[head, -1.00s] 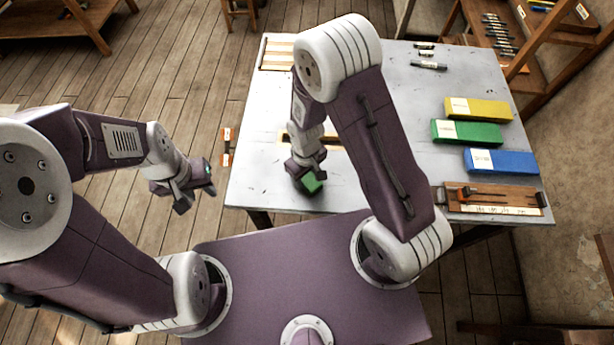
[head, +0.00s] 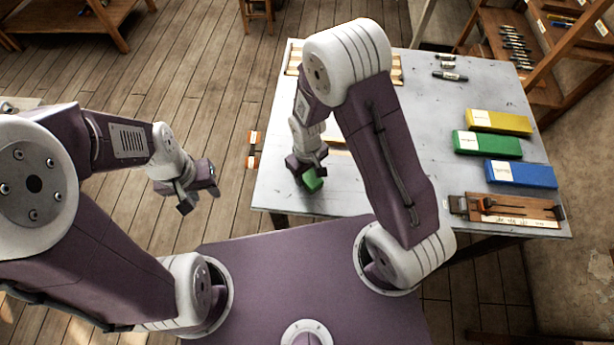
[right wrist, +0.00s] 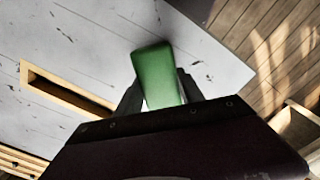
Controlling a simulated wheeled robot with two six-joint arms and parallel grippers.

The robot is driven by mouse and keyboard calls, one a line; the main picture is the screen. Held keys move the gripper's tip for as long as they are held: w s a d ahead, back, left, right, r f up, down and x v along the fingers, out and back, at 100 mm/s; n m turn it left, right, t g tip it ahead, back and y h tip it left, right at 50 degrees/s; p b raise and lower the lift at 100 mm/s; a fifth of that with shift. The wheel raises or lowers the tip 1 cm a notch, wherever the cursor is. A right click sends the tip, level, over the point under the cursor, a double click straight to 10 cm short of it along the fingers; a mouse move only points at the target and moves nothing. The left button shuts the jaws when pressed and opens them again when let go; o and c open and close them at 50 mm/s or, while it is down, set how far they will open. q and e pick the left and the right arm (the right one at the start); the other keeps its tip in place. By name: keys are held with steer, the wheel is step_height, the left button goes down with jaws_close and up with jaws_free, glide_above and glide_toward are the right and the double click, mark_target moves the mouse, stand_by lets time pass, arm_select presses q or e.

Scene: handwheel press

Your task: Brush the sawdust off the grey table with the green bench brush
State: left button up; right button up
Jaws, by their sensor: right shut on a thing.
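My right gripper (head: 309,170) is shut on the green bench brush (head: 313,182), low over the grey table (head: 400,185) near its front-left part. In the right wrist view the brush (right wrist: 157,75) is a green block between the two fingers, above the grey top. I cannot tell whether it touches the surface. Small dark specks and marks show on the tabletop; I cannot clearly make out sawdust among them. My left gripper (head: 199,199) is open and empty, left of the table over the floor.
Yellow (head: 499,122), green (head: 487,145) and blue (head: 521,173) boxes lie at the table's right, with a wooden tool rack (head: 508,209) in front. A wooden frame (right wrist: 65,90) lies near the brush. Markers (head: 450,75) lie at the back.

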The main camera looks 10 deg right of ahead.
steer(key=r, duration=0.1)
steer(key=r+p, duration=0.2)
steer(key=shift+s+d, duration=0.25)
steer(key=shift+d, duration=0.15)
steer(key=shift+w+a+r+p, duration=0.1)
steer(key=shift+a+r+p, duration=0.05)
steer(key=shift+r+p, duration=0.35)
steer(key=shift+w+a+r+p, duration=0.1)
steer(key=shift+a+r+p, duration=0.05)
steer(key=shift+r+p, duration=0.35)
steer(key=shift+s+r, duration=0.1)
steer(key=shift+r, duration=0.1)
steer(key=shift+s+d, duration=0.1)
steer(key=shift+d, duration=0.1)
